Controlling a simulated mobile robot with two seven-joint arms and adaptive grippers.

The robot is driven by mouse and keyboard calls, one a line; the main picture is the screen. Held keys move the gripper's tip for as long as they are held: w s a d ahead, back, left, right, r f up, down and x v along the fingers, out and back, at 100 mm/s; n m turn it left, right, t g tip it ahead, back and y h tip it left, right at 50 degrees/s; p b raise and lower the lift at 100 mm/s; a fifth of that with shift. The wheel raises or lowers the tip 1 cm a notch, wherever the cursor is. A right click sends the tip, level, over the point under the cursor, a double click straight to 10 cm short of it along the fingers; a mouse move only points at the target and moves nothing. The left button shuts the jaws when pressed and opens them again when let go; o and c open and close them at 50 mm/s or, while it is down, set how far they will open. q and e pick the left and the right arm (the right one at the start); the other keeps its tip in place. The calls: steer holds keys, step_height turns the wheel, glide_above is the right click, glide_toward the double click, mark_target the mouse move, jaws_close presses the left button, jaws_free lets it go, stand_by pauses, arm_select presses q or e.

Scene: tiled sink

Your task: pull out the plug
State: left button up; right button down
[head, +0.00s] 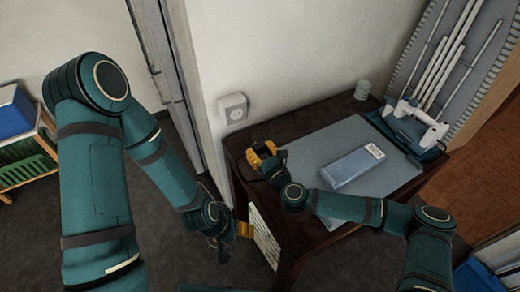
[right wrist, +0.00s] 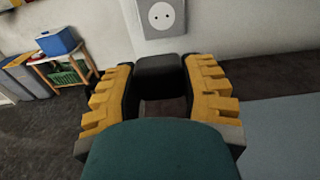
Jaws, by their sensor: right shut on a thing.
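The wall socket (head: 233,107) is a light square plate on the white wall, above the left end of the dark table. In the right wrist view the socket (right wrist: 160,15) shows its round face with two open holes and nothing in it. My right gripper (head: 264,153) is below and to the right of the socket, over the table's left end. Its yellow fingers are shut on a dark block, the plug (right wrist: 160,68), held apart from the socket face. The plug's pins are hidden. My left gripper (head: 243,231) hangs low beside the table, its jaws unclear.
The dark table (head: 340,110) carries a grey mat (head: 325,150), a blue-grey box (head: 352,166), a small cup (head: 362,90) and a rack of white rods (head: 440,80). A blue bin (head: 14,107) stands on a wooden shelf at left. A door frame is left of the socket.

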steer(key=shift+f+b, duration=1.35)
steer(key=shift+f, duration=1.1)
steer(key=shift+c, duration=2.2)
jaws_free()
steer(key=v, duration=1.2)
